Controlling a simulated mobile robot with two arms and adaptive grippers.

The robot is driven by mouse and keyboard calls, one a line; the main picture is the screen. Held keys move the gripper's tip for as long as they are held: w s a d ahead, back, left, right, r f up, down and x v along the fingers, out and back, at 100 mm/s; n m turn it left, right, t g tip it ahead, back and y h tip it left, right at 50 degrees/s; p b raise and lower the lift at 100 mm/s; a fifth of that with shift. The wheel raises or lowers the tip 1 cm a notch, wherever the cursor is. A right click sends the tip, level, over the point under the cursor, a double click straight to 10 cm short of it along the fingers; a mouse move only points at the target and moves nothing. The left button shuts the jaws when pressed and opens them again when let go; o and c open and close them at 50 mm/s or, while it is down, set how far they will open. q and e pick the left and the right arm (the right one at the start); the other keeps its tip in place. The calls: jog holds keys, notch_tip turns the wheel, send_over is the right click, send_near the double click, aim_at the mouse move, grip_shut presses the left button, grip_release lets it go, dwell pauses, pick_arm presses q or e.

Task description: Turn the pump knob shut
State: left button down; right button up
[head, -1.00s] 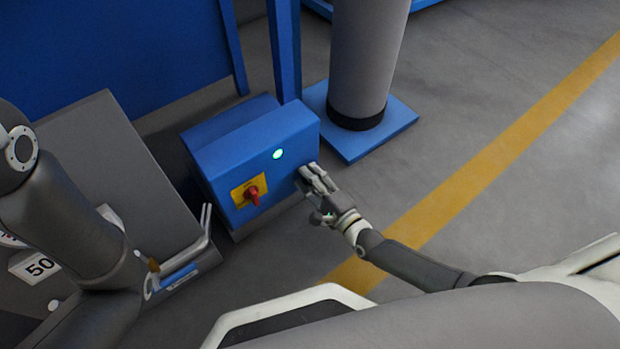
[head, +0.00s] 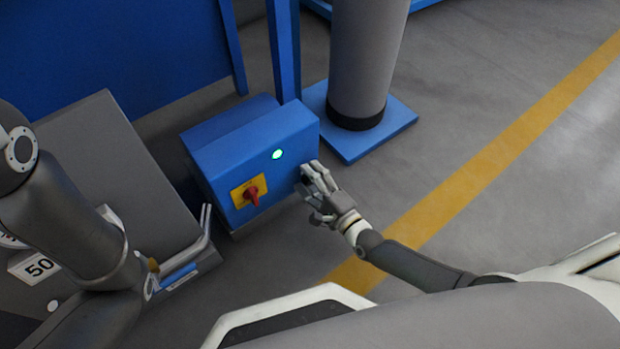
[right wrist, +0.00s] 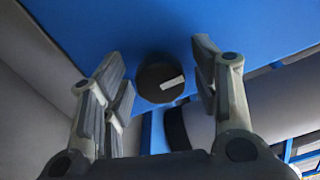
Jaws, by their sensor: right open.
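The knob (right wrist: 152,78) is round and black with a pale bar mark. In the right wrist view it sits on the blue panel, its bar near horizontal and rising slightly to the right. My right gripper (right wrist: 157,65) is open, one finger on each side of the knob, with visible gaps to both. In the head view my right gripper (head: 309,187) is at the right part of the blue box's front (head: 222,176) and hides the knob. My left arm comes in at the left; its gripper is not in view.
The box front also carries a lit green lamp (head: 277,154) and a red switch (head: 253,194) on a yellow plate. A grey column (head: 366,60) on a blue base stands behind to the right. A grey unit (head: 115,165) stands left. The floor at right is clear.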

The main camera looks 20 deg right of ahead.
jog(key=v, duration=1.2)
